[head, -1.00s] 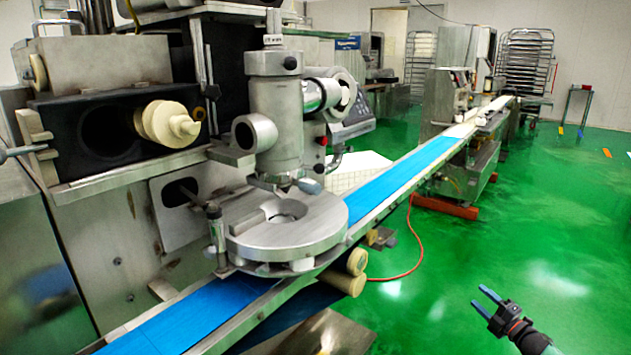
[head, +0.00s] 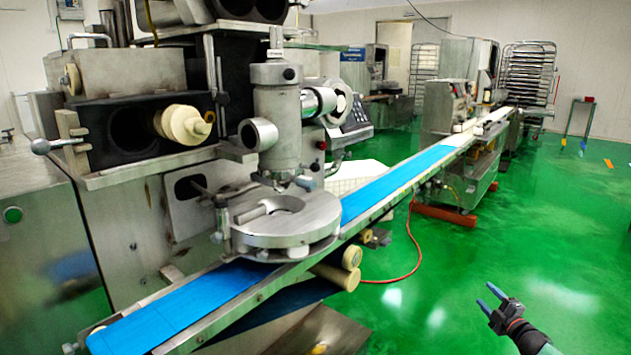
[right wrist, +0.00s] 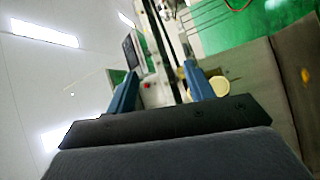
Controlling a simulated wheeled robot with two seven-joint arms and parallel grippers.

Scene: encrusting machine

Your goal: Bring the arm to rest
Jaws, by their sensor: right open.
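My right gripper (head: 488,300) is at the lower right of the head view, over the green floor. Its two blue fingers are apart with nothing between them, and it touches nothing. In the right wrist view, the blue fingers of the right gripper (right wrist: 160,90) also stand apart, with parts of the machine behind them. My left gripper is not in view.
The encrusting machine (head: 285,232) stands at the left, with a blue conveyor belt (head: 385,186) running from lower left to upper right. A red hose (head: 410,250) lies on the floor beside it. The green floor (head: 540,215) at the right is mostly clear.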

